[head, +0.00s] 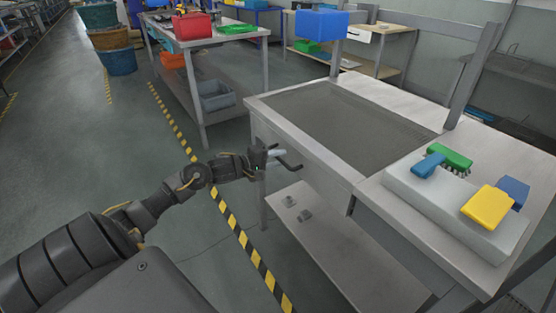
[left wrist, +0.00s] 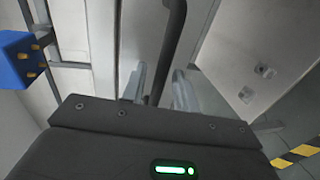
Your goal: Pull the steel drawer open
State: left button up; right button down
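The grey steel drawer's front (head: 315,162) runs along the near side of the metal bench and looks flush with it. A dark bar handle (head: 291,164) stands out from this front. My left gripper (head: 277,155) is at the handle. In the left wrist view the handle (left wrist: 174,40) runs down between the two pale fingers of my left gripper (left wrist: 160,88). A gap shows on the left side of the bar, and the bar lies closer to the right finger, so the fingers look open around it. Whether either finger touches it cannot be told. My right gripper is out of view.
A white block (head: 410,190) with blue, green and yellow brushes stands on the bench's right end. The bench's lower shelf (head: 340,250) holds small metal parts. A second bench (head: 205,38) stands behind. Floor left of the striped tape (head: 225,212) is clear.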

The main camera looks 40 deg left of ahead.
pick_arm(q)
jog(key=shift+w+d, duration=0.1)
jog(key=shift+w, duration=0.25)
jog(key=shift+c, duration=0.2)
grip_shut()
